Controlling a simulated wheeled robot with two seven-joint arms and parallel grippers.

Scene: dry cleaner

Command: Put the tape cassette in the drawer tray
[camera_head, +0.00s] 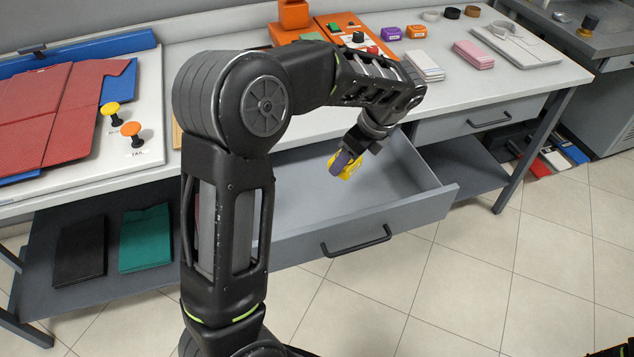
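My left gripper (345,160) points down over the open drawer tray. It appears shut on a small yellow item with a purple-grey part, which looks like the tape cassette (352,170). The item is tilted and partly covered by the fingers. I cannot tell whether it touches the drawer floor. The grey drawer tray (420,208) is pulled out below the counter, and its visible inside is bare. My arm hides its left part.
Purple (384,34) and orange (415,32) small boxes sit on the counter (510,78), near pink (473,54) and white (424,65) stacks. A board with red cloth (60,110) lies at left. A closed drawer (478,120) is at right. The floor in front is clear.

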